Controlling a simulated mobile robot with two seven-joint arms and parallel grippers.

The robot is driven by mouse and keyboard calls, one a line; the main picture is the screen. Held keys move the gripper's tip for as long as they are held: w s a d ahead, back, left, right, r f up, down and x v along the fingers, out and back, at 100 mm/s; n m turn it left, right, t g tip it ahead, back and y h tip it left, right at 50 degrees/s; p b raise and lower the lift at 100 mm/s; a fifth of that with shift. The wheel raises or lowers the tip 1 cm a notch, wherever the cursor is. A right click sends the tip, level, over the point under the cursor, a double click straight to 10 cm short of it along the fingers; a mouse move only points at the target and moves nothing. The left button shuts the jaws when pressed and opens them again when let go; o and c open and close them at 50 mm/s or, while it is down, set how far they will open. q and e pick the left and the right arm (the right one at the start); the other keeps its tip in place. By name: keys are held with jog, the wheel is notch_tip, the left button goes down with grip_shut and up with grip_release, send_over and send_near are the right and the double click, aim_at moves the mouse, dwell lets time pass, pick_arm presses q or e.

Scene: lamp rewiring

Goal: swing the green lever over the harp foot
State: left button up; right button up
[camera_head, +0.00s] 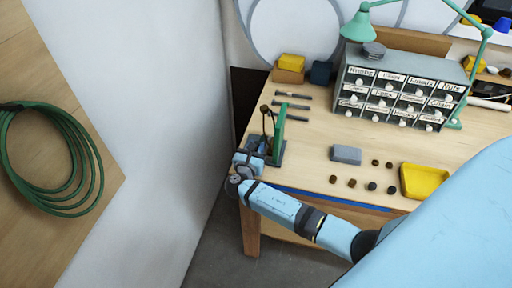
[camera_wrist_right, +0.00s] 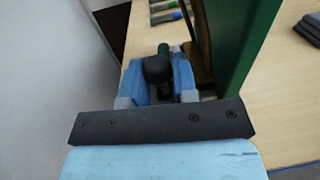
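The harp stand shows in the head view as a green upright plate (camera_head: 279,132) on a dark base at the bench's left end. In the right wrist view its large green side (camera_wrist_right: 235,50) fills the right. My right gripper (camera_head: 259,143) is beside the stand, on its left and near side. In the wrist view the blue fingers of this gripper (camera_wrist_right: 160,85) stand either side of a black knob (camera_wrist_right: 157,69), with a short green lever part (camera_wrist_right: 163,49) behind it. Whether the fingers press on it cannot be seen. The harp foot cannot be made out. My left gripper is not in view.
A grey drawer cabinet (camera_head: 354,88) and a green lamp (camera_head: 358,27) stand at the back right. Several dark tools (camera_head: 291,105) lie behind the stand. A grey block (camera_head: 346,154), small knobs and a yellow tray (camera_head: 405,183) lie to the right. A white wall is left.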

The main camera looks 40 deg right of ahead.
jog(key=c, duration=0.3)
